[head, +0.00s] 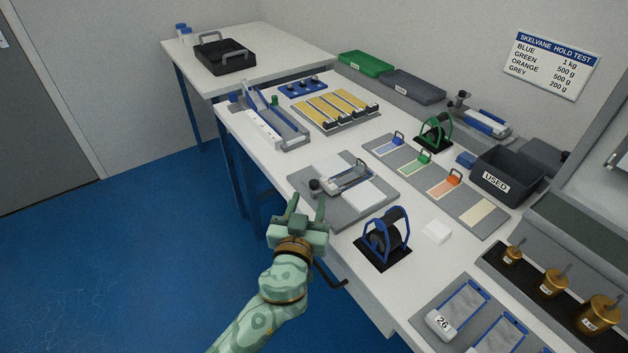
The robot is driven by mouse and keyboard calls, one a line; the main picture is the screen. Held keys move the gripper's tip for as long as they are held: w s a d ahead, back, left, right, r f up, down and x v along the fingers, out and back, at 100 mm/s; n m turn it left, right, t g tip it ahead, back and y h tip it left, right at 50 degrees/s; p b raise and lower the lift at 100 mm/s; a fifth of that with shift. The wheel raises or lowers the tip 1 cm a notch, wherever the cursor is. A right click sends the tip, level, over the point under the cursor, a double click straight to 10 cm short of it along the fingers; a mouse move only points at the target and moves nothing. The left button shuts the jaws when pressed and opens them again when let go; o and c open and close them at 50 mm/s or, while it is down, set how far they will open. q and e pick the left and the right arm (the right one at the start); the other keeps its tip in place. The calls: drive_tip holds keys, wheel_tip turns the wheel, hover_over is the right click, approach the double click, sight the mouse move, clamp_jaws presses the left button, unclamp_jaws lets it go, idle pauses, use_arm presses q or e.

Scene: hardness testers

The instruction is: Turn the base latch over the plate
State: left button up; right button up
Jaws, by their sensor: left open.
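A white plate (364,193) lies flat on the base, to the right of the tester. The base latch is too small for me to tell apart. My left gripper (306,205) is open and empty, its two fingers pointing up in the picture toward the base's near left side. It looks apart from the tester. My right gripper is not in view.
A blue-framed roller (383,235) on a black pad stands right of the base. Behind are a grey strip with coloured cards (427,170), a green-framed roller (437,131) and a black USED bin (500,173). Brass weights (552,282) stand at right. A dark handle (328,275) is below the table edge.

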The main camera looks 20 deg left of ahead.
sight(313, 186)
use_arm(q)
drive_tip(key=w, duration=0.4)
drive_tip(key=w+a, duration=0.1)
drive_tip(key=w, duration=0.2)
drive_tip(key=shift+w, duration=0.1)
clamp_jaws()
